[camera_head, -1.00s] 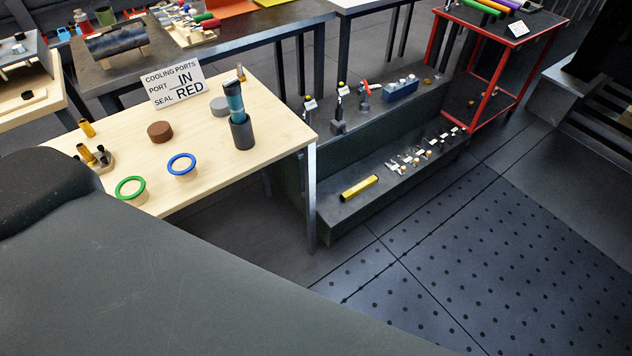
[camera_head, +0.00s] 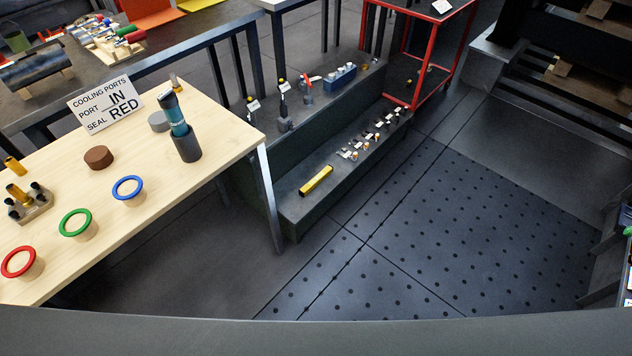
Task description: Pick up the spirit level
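The spirit level is a yellow bar (camera_head: 316,180) with dark markings. It lies on the lower step of a dark two-step stand (camera_head: 298,212), near the step's left front end. Nothing covers it. Neither of my grippers shows in the head view, so neither is near the level in this picture.
A wooden table (camera_head: 120,237) at left holds red (camera_head: 18,262), green (camera_head: 75,223) and blue (camera_head: 127,188) rings, a dark cup (camera_head: 186,146) and a sign (camera_head: 105,104). A red-framed rack (camera_head: 420,70) stands behind the stand. The dotted floor (camera_head: 440,230) at right is clear.

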